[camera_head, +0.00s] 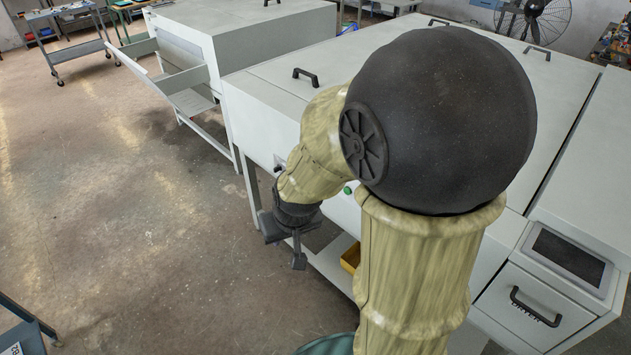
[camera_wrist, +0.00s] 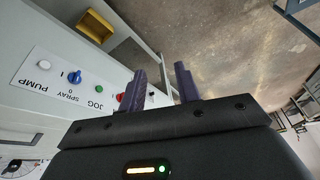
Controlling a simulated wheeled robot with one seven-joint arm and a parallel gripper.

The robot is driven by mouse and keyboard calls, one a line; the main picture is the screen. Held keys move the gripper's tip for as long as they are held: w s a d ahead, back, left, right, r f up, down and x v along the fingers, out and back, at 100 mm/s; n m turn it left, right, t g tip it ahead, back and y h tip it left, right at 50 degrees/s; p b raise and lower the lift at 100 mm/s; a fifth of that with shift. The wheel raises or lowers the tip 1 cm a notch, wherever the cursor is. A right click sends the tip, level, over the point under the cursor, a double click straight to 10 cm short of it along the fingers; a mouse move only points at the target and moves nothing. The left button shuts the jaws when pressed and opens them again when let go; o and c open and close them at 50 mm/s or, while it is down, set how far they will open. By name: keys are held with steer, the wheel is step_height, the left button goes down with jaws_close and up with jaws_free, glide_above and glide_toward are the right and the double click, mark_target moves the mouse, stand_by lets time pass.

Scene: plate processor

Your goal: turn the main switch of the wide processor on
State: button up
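The wide processor (camera_head: 275,112) is a long pale grey machine. A white control strip (camera_wrist: 48,62) on its front shows in the wrist view. It carries a white button (camera_wrist: 43,63) by "PUMP", a blue knob (camera_wrist: 74,77) by "SPRAY" and a green button (camera_wrist: 99,86) by "JOG". A red control (camera_wrist: 120,97) sits farther along, close to my finger. A small dark part (camera_wrist: 152,94) shows between my fingers; I cannot tell whether it is the main switch. In the head view a dark knob (camera_head: 278,163) is on the front. My gripper (camera_wrist: 160,78) is open, empty, beside the front.
A yellow bin (camera_wrist: 95,26) sits under the machine. Another grey machine (camera_head: 190,50) with an open tray stands at the back left. A drawer with a black handle (camera_head: 535,306) is at the lower right. The concrete floor (camera_head: 130,220) at left is clear.

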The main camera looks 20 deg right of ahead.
steer(key=w+f+m+t+h+b, duration=0.1)
steer(key=w+f+t+b, duration=0.2)
steer(key=w, duration=0.6)
steer(key=w+f+m+t+h+b, duration=0.1)
steer(key=w+m+t+h+b, duration=0.15)
steer(key=w+b, duration=0.45)
steer(key=w+f+m+t+b, duration=0.1)
steer(key=w+f+t+b, duration=0.2)
steer(key=w, duration=0.7)
steer(key=w+d+f+m+h+b, duration=0.3)
steer(key=w+f+m+h+b, duration=0.1)
steer(key=h+b, duration=0.25)
steer(key=s+d+f+m+g+h+b, duration=0.2)
steer(key=s+f+m+g+h+b, duration=0.1)
steer(key=f+m+g+h+b, duration=0.2)
step_height(320, 180, down, 4)
steer(key=shift+r+g+h+b, duration=0.15)
steer(key=shift+g+h+b, duration=0.35)
steer(key=shift+g+h, duration=0.45)
steer(key=b+x, duration=0.1)
steer(key=x, duration=1.6)
steer(key=shift+w+d+r, duration=0.15)
steer(key=shift+r, duration=0.1)
jaws_close()
